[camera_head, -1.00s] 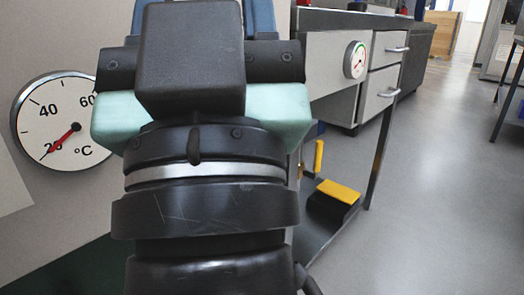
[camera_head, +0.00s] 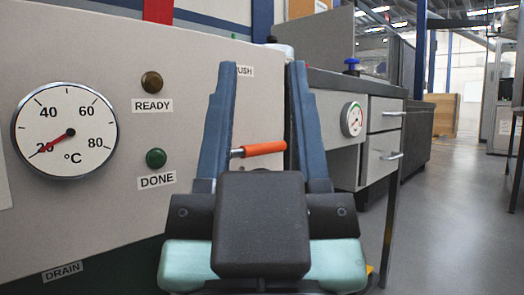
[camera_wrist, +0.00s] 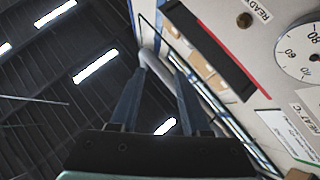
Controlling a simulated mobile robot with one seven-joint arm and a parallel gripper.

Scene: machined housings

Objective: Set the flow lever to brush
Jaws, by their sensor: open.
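An orange-handled lever (camera_head: 262,149) on a thin metal rod sticks out sideways at the right part of the grey panel; I take it for the flow lever. A label ending in "USH" (camera_head: 245,71) shows above it, its start hidden behind my left finger. My gripper (camera_head: 262,72) is open, its two blue fingers pointing up. In the head view the lever appears in the gap between the fingers; I cannot tell whether it is at their depth. In the wrist view my gripper (camera_wrist: 159,72) is open and empty, and no orange handle shows.
A cabinet with drawers (camera_head: 381,155) and a small gauge (camera_head: 352,119) stands behind right.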

